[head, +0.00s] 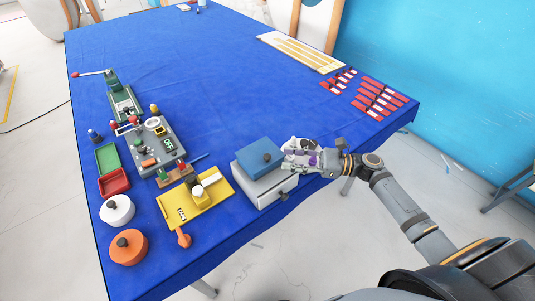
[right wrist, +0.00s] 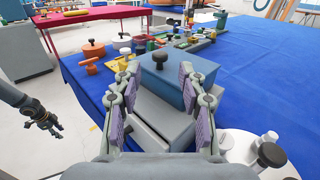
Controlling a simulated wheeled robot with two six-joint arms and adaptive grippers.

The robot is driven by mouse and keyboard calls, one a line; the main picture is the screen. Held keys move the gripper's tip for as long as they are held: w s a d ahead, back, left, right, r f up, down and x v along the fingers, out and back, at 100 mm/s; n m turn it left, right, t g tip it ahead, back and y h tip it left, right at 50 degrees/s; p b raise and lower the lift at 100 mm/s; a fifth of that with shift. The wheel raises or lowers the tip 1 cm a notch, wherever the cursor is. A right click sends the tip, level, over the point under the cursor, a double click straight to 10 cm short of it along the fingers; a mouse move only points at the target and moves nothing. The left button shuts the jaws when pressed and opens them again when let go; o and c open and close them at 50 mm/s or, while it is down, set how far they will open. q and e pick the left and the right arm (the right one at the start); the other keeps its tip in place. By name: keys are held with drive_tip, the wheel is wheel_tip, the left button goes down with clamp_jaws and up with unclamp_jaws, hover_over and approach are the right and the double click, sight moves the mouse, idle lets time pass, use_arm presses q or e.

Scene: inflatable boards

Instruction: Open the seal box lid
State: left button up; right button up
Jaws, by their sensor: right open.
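The seal box is a light grey box (head: 265,190) with a blue lid (head: 254,164) and a dark round knob (head: 267,157) on it. The lid sits on the box at the table's front edge. In the right wrist view the blue lid (right wrist: 183,80) and its knob (right wrist: 160,58) are ahead, between and beyond the fingers. My right gripper (head: 299,153) is open and empty, just right of the lid. Its two padded fingers (right wrist: 160,100) are spread apart in the right wrist view. A dark arm with a small gripper (right wrist: 44,118), seemingly my left, hangs at the left there, clear of the table.
Left of the box are a yellow tray (head: 215,203), a grey panel (head: 165,155), a white pot (head: 117,210) and an orange pot (head: 129,247). Red pieces (head: 378,97) and a pale board (head: 300,52) lie farther back. The middle of the blue table (head: 220,80) is clear.

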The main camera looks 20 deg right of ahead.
sight(267, 156)
drive_tip(key=p+x, duration=0.1)
drive_tip(key=x, duration=0.6)
drive_tip(key=shift+w+a+p, duration=0.15)
drive_tip(key=shift+p, duration=0.15)
clamp_jaws()
